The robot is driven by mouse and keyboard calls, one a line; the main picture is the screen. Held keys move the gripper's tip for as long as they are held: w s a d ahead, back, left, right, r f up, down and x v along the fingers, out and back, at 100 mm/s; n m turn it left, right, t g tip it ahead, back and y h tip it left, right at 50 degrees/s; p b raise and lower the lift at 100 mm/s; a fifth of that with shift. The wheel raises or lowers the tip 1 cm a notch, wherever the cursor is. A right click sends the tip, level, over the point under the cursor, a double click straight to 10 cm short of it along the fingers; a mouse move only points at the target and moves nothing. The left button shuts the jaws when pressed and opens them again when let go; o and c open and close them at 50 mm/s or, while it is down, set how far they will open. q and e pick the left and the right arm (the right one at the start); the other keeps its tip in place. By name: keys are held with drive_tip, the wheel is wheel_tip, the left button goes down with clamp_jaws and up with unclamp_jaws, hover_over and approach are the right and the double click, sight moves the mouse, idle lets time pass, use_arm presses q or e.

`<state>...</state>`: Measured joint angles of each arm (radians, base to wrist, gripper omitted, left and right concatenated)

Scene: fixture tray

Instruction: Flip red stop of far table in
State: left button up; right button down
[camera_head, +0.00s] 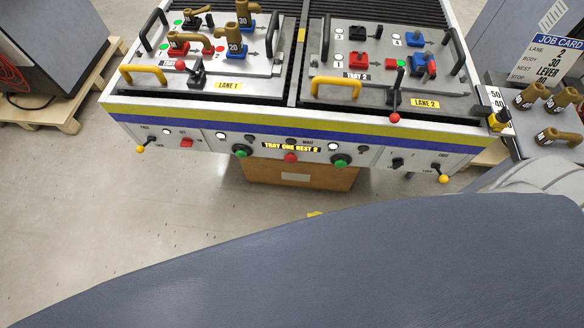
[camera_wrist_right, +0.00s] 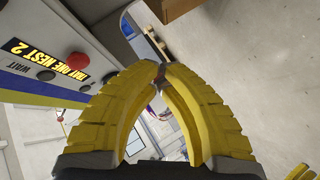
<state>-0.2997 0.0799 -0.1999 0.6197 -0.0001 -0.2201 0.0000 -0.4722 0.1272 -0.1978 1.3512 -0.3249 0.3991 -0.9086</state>
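Two stop levers with red balls are in the head view. The lane 1 red stop (camera_head: 181,66) lies beside its black bracket, ball toward the left and over the tray. The lane 2 red stop (camera_head: 395,117) has its ball at the front edge, below its black bracket. I cannot tell which is the far table's. My right gripper (camera_wrist_right: 162,73) shows in its wrist view with yellow ribbed fingers meeting at the tips and nothing seen between them. It points away from the stops, near the front panel. My left gripper is not in view.
The lane 1 tray (camera_head: 150,87) holds brass fittings, and the lane 2 tray (camera_head: 440,90) holds coloured nests. Yellow handles stand at their front edges. The front panel's display (camera_head: 291,148) reads "TRAY ONE NEST 2". A job card (camera_head: 552,60) and more brass fittings are at right.

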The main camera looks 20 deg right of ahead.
sight(291, 159)
drive_tip(key=w+a+r+n+t+y, duration=0.2)
drive_tip(key=r+n, duration=0.4)
drive_tip(key=r, duration=0.6)
drive_tip(key=shift+w+n+t, duration=0.4)
drive_tip(key=shift+w+t, duration=0.45)
drive_tip(key=shift+t, duration=0.05)
drive_tip(key=shift+f, duration=0.1)
drive_tip(key=d+x, duration=0.2)
drive_tip(key=x, duration=1.1)
drive_tip(key=shift+w+d, duration=0.2)
drive_tip(key=shift+w, duration=0.15)
